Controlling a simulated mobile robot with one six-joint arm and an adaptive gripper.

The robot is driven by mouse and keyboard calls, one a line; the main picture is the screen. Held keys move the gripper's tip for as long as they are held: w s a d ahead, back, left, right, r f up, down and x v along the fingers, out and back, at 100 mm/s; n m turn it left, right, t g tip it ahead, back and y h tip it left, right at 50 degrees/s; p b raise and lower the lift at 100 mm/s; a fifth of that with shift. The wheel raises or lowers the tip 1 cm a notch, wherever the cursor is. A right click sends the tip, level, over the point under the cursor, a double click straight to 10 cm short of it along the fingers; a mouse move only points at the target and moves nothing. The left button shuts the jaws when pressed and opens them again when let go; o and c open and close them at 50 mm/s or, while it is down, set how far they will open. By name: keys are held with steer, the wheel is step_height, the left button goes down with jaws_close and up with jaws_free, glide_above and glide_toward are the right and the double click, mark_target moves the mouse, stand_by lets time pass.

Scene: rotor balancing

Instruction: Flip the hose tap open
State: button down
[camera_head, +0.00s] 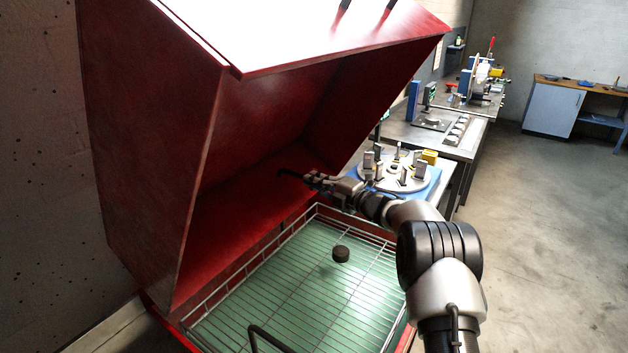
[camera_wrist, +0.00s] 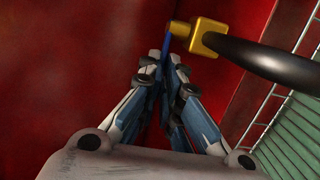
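The hose tap (camera_wrist: 205,38) is a brass fitting in the upper middle of the wrist view, with a thick black hose (camera_wrist: 265,60) running off to the right. Its thin blue lever (camera_wrist: 166,52) points down from the brass and passes between my fingertips. My gripper (camera_wrist: 163,62) is closed in around the lever, and its fingers nearly meet there. In the head view my gripper (camera_head: 312,180) reaches into the red cabinet near its back wall. The tap itself is too small to make out there.
The red cabinet (camera_head: 150,150) has a raised lid above my arm. A wire basket (camera_head: 230,292) over a green floor holds a dark round part (camera_head: 341,254). A bent dark tube (camera_head: 268,338) stands at the front. Workbenches with fixtures (camera_head: 400,180) lie right.

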steer(key=shift+r, duration=0.1)
steer(key=c, duration=1.8)
jaws_free()
steer(key=shift+d, duration=0.1)
steer(key=v, duration=1.2)
